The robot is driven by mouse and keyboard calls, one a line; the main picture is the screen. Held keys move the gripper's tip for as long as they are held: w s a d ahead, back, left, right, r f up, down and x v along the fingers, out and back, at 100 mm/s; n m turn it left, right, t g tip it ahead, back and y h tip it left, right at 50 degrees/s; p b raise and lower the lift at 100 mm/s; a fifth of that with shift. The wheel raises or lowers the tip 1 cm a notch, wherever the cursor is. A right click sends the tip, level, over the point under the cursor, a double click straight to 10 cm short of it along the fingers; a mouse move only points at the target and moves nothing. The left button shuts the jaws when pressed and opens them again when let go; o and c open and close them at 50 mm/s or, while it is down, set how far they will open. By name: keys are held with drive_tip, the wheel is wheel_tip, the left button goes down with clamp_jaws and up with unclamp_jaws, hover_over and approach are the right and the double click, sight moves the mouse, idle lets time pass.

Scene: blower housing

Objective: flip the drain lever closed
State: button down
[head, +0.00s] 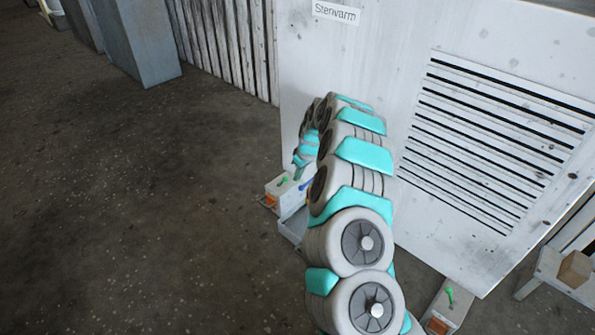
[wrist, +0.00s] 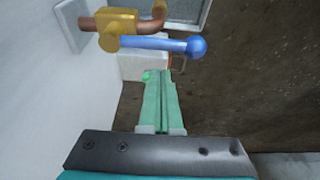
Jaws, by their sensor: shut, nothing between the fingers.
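The lever is a blue bar with a round ball end (wrist: 165,44), on a brass valve body (wrist: 116,20) with copper pipe (wrist: 143,24). In the wrist view the bar points right, roughly along the short pipe run. A small blue part of it shows in the head view (head: 306,184). My gripper (wrist: 164,74) has its green fingers together with nothing between them. The fingertips are just below the bar in the wrist view; whether they touch it I cannot tell. In the head view my arm hides most of the valve.
A pale box with a green knob (head: 283,180) stands by the white housing (head: 400,60), left of my arm. Another green-knobbed box (head: 449,296) is at the lower right. A grey tray (head: 289,229) lies below the lever. The floor (head: 150,220) at left is clear.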

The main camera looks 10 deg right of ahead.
sight(309, 183)
drive_tip(key=shift+s+d+r, duration=0.15)
drive_tip(key=shift+s+d, duration=0.25)
drive_tip(key=shift+s, duration=0.25)
drive_tip(key=shift+s+d+r, duration=0.15)
drive_tip(key=shift+s+d, duration=0.25)
drive_tip(key=shift+s, duration=0.2)
drive_tip(key=shift+f+b, duration=0.1)
drive_tip(key=shift+b, duration=0.2)
